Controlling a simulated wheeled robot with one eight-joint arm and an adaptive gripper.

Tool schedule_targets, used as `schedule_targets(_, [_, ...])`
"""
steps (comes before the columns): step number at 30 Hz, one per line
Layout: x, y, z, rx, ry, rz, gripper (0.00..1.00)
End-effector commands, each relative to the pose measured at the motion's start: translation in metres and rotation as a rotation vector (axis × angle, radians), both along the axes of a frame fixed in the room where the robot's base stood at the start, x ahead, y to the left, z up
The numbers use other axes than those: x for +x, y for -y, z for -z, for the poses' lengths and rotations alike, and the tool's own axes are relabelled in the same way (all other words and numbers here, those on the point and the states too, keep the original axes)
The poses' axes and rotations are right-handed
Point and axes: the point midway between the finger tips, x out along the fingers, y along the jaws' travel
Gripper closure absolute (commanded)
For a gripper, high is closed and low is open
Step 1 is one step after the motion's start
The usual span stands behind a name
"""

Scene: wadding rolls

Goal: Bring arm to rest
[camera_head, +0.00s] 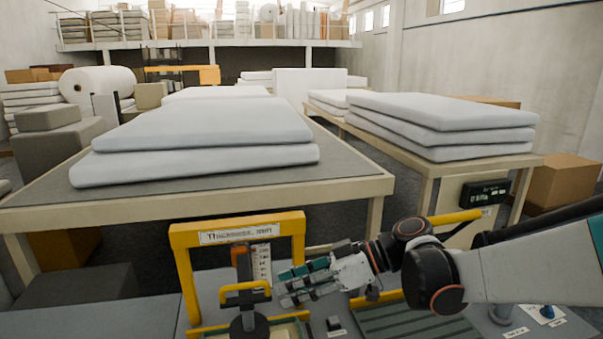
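My gripper (289,286) is at the lower middle of the head view, at the end of my arm, which reaches in from the right edge. Its fingers point left, towards a yellow thickness gauge frame (182,240) labelled "Thickness, mm". The fingers show apart, one above the other, with nothing visible between them. They are close to the right post of the gauge; whether they touch it I cannot tell. The gauge has a scale and a yellow handle (246,292) above a dark round foot (249,326).
Grey workbench surface (80,323) runs along the front, with a green ribbed tray (405,322) and labelled controls (543,312) at right. Behind stand a large table (350,188) with stacked white pads (205,135) and another table with pads (440,120). A cardboard box (563,182) sits far right.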

Motion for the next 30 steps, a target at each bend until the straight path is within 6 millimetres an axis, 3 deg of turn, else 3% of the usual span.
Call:
schedule_targets(8, [-0.036, 0.038, 0.011, -0.278, -0.2, 0.32, 0.69])
schedule_targets(15, [-0.07, 0.089, 0.024, -0.459, -0.298, 0.642, 0.69])
schedule_targets(24, [-0.111, 0.161, 0.034, -0.58, -0.307, 1.057, 0.69])
schedule_targets(30, [-0.13, 0.198, 0.035, -0.591, -0.264, 1.267, 0.69])
